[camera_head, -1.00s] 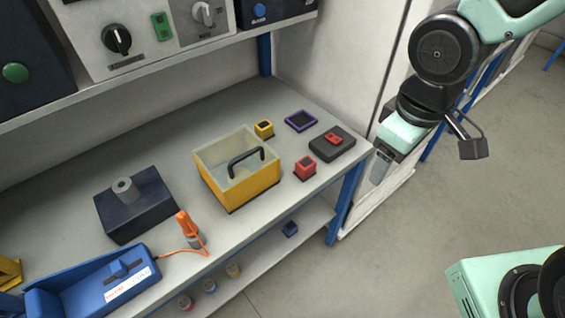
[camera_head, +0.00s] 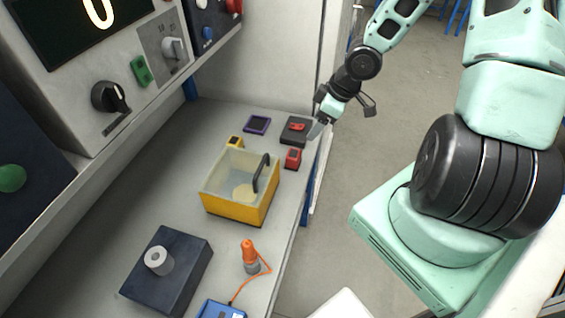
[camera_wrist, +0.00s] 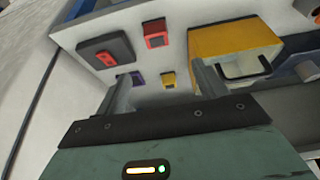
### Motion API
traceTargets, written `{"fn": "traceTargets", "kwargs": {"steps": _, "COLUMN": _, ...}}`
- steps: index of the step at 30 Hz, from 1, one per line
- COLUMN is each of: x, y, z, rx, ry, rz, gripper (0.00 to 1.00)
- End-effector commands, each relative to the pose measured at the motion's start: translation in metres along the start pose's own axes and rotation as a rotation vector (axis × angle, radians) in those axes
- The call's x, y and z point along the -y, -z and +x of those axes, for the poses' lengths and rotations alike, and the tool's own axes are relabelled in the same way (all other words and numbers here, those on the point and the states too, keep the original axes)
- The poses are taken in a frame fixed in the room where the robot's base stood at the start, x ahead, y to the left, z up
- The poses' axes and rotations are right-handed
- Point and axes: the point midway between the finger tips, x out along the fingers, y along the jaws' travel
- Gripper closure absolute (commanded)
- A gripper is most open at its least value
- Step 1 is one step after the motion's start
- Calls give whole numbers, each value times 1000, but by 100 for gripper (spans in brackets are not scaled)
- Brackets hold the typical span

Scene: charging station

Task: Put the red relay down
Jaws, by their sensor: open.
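A red block with a dark top, which looks like the red relay (camera_head: 293,158), stands on the bench between the yellow bin and a dark plate. It also shows in the wrist view (camera_wrist: 155,33). The dark plate (camera_head: 286,138) near the bench's right edge carries a smaller red piece (camera_head: 297,127); both show in the wrist view. My gripper (camera_head: 316,131) is at the bench's right edge, beside the plate, in the head view. In the wrist view its two fingers (camera_wrist: 162,71) are apart with nothing held between them, and the red block is beyond them.
The yellow bin (camera_head: 235,211) with a dark handle stands left of the red block. A small yellow block (camera_head: 235,142) and a purple square (camera_head: 257,124) lie behind. A dark box (camera_head: 190,272) and an orange tool (camera_head: 249,251) are nearer. A shelf with controls overhangs the left.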

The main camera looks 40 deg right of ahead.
Motion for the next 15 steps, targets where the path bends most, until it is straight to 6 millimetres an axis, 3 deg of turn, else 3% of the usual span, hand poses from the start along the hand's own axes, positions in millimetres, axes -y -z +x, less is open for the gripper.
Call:
{"fn": "traceTargets", "kwargs": {"steps": 3, "x": 1, "y": -2, "z": 26, "rx": 0, "ry": 1, "rz": -5, "gripper": 29}}
{"fn": "traceTargets", "kwargs": {"steps": 15, "x": 0, "y": -2, "z": 97, "rx": 3, "ry": 0, "rz": -2, "gripper": 29}}
